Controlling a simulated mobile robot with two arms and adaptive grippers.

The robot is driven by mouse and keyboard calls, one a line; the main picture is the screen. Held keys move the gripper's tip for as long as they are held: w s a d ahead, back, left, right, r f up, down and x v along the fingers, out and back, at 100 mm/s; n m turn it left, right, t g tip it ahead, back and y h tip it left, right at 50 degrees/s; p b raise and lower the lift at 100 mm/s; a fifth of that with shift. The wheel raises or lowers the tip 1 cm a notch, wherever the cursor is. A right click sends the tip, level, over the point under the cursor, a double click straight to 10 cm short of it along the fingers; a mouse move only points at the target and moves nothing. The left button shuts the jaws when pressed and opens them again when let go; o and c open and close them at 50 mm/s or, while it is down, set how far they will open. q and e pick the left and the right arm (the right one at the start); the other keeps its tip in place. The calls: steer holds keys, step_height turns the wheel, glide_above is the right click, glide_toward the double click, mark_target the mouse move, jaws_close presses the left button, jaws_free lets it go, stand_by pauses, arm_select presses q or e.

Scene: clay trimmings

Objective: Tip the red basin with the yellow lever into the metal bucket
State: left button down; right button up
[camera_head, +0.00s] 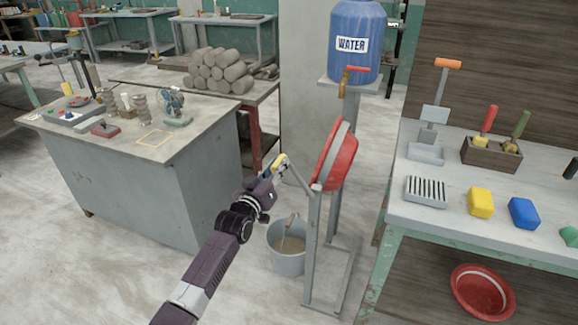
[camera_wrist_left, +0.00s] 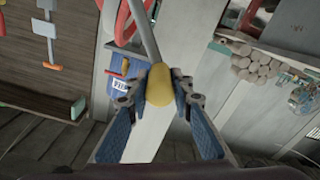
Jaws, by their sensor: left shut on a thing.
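The red basin (camera_head: 339,160) hangs in a grey metal stand (camera_head: 311,245) and is tilted steeply, nearly on edge. A grey arm runs from it to the yellow lever grip (camera_head: 279,164). My left gripper (camera_head: 273,170) is shut on this yellow grip; in the left wrist view the grip (camera_wrist_left: 160,86) sits between both blue-padded fingers. The metal bucket (camera_head: 286,262) stands on the floor, below and left of the basin. Something brownish shows in its mouth, but I cannot tell what it is. Part of the red basin (camera_wrist_left: 122,22) shows in the wrist view. My right gripper is not in view.
A blue water barrel (camera_head: 356,40) with a tap stands on a shelf behind the basin. A workbench (camera_head: 410,200) with tools and sponges is at right, a red bowl (camera_head: 482,292) under it. A grey cabinet (camera_head: 130,180) stands at left. The floor at lower left is clear.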

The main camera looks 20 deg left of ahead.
arm_select(q)
steer(key=shift+a+f+n, duration=0.3)
steer(key=shift+a+f, duration=0.05)
steer(key=shift+a, duration=0.05)
steer(key=c, duration=1.7)
jaws_free()
steer(key=shift+s+a, duration=0.15)
steer(key=shift+s, duration=2.85)
steer(key=shift+s+a, duration=0.1)
steer(key=shift+s, duration=2.9)
steer(key=shift+f, duration=0.1)
